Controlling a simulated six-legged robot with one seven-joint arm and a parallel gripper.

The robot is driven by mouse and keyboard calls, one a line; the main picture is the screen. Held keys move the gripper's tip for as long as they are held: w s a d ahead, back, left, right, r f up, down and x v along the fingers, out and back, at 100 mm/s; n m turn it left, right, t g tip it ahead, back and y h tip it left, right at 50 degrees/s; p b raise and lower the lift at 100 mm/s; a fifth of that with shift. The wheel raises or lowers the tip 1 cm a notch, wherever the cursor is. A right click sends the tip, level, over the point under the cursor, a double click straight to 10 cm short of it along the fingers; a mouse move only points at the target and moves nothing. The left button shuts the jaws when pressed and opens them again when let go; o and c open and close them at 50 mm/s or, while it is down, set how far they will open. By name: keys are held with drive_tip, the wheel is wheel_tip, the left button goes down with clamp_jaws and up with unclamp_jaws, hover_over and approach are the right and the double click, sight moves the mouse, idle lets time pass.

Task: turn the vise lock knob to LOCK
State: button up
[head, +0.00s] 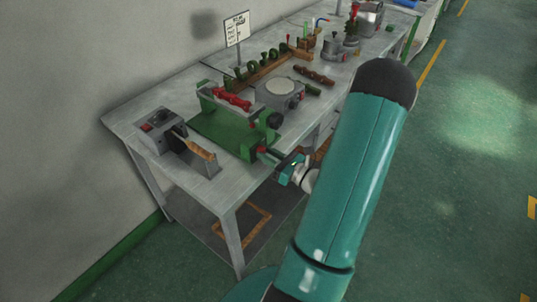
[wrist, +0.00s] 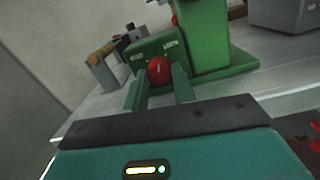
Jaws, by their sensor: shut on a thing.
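The vise lock knob (wrist: 159,70) is a round red knob with a pale pointer line, on the front of a green block (wrist: 148,49) with small white lettering on both sides, too small to read surely. My gripper (wrist: 160,86) is shut on the knob, one finger on each side of it, in the wrist view. In the head view my gripper (head: 272,162) reaches the front of the green vise (head: 224,130) at the table's front edge. The knob is mostly hidden there. A red piece (head: 231,99) lies in the vise.
A grey device with a wooden-handled tool (head: 196,147) stands left of the vise. A round-topped grey unit (head: 279,90) stands behind it to the right. A sign (head: 237,29), a row of green pieces and other tools stand farther back. The floor (head: 460,200) to the right is clear.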

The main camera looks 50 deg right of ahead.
drive_tip(key=m, duration=0.5)
drive_tip(key=shift+s+a+h, duration=0.1)
drive_tip(key=shift+h, duration=0.2)
drive_tip(key=shift+m, duration=0.4)
drive_tip(key=o, duration=0.7)
drive_tip(key=s+d+f, duration=0.1)
drive_tip(key=s, duration=1.2)
drive_tip(key=shift+s, duration=0.3)
